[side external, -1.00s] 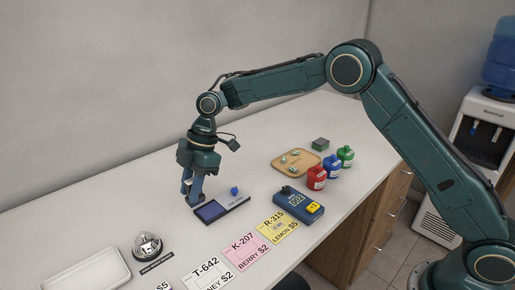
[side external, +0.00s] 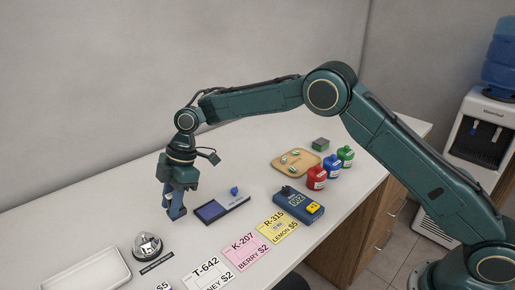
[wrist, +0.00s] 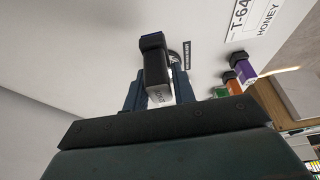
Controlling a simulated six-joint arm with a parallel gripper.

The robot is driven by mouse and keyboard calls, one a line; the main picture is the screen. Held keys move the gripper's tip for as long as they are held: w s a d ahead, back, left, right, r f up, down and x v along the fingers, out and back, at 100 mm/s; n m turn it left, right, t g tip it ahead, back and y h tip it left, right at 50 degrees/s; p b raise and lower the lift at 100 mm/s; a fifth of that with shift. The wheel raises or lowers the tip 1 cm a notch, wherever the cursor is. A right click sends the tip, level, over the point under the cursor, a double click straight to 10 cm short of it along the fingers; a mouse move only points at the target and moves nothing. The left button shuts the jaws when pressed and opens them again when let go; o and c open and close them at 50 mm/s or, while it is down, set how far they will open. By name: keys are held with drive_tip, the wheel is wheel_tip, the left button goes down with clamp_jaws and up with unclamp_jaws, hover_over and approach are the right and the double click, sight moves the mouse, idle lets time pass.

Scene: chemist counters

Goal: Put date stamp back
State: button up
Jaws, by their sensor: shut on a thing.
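My gripper (side external: 176,211) is shut on the date stamp (wrist: 154,62), a dark block with a pale printed label low on its side. In the wrist view the stamp sits between the two blue fingers. In the side external view the fingers point down, left of the ink pad (side external: 212,211) and right of the bell, and the stamp is mostly hidden by them. I cannot tell how far the stamp is above the counter.
A silver bell (side external: 147,245) with a black plaque and a white tray (side external: 87,273) are at the left. Price cards, including the pink one (side external: 244,248), line the front edge. A blue 002 device (side external: 298,206), colored bottles (side external: 317,178) and a wooden tray (side external: 294,166) are at the right.

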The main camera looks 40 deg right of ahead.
drive_tip(key=shift+f, duration=2.65)
drive_tip(key=shift+f, duration=0.1)
drive_tip(key=o, duration=0.8)
drive_tip(key=v, duration=1.2)
